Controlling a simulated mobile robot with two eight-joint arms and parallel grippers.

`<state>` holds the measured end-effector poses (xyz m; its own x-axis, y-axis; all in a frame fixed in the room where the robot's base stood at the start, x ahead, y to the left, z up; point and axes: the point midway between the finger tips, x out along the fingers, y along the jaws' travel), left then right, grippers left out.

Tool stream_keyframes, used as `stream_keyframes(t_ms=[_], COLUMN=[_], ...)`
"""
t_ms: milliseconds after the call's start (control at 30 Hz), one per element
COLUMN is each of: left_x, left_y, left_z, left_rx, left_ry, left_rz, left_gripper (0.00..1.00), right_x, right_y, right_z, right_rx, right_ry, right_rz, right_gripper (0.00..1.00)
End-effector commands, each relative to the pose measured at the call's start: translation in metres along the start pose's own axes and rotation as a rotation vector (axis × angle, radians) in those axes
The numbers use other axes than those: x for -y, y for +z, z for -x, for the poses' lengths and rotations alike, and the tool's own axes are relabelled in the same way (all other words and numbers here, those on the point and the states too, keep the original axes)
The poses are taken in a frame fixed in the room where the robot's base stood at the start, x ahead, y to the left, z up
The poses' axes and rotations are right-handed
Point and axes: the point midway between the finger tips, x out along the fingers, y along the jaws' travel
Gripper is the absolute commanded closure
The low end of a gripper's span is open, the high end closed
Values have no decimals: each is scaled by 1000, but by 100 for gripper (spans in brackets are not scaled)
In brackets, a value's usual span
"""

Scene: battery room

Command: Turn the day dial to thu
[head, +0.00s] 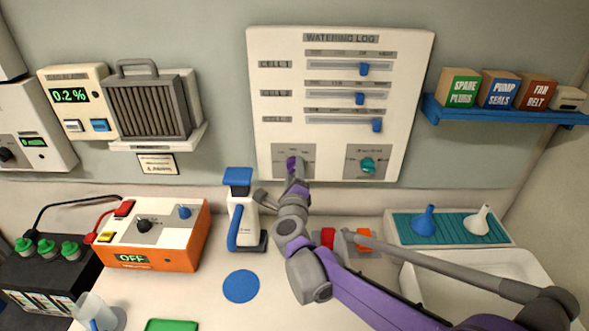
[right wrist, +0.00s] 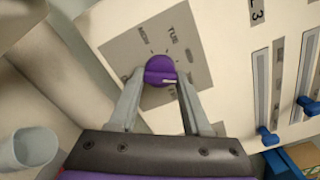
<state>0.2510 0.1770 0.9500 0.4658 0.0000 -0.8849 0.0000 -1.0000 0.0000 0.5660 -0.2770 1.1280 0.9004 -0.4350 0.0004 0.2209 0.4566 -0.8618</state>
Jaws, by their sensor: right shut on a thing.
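The day dial is a purple knob (head: 291,162) on a grey plate at the lower left of the white watering log board (head: 420,60). In the right wrist view the day dial (right wrist: 158,68) sits between the fingertips of my right gripper (right wrist: 158,80), which is shut on it. A pale mark on the knob lies toward the right in that view. MON and TUE read on the plate above the knob; other labels are partly hidden or too blurred to read. In the head view my right gripper (head: 294,172) reaches up to the dial. My left gripper is out of view.
A teal dial (head: 367,165) sits at the board's lower right, below several blue sliders (head: 364,69). Below stand a white and blue dispenser (head: 240,210) and an orange box (head: 175,258) reading OFF. A blue shelf (head: 500,113) with boxes is at right.

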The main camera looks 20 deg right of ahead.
Motion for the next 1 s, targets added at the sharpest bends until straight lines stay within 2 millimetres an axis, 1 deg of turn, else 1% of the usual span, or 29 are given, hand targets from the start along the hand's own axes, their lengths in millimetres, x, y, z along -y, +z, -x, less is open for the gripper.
stream_keyframes(t_ms=[200,400,600,1000], left_x=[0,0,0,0], left_y=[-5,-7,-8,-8], left_z=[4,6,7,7], left_rx=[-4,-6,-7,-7], left_ry=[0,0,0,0], left_rz=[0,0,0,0], left_gripper=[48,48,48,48], right_x=[1,0,0,-1], right_y=[1,0,0,0], right_z=[0,0,0,0], right_rx=[0,0,0,0], right_ry=[-1,-1,-1,0], right_rz=[-137,-216,-249,-254], right_gripper=[100,100,100,100])
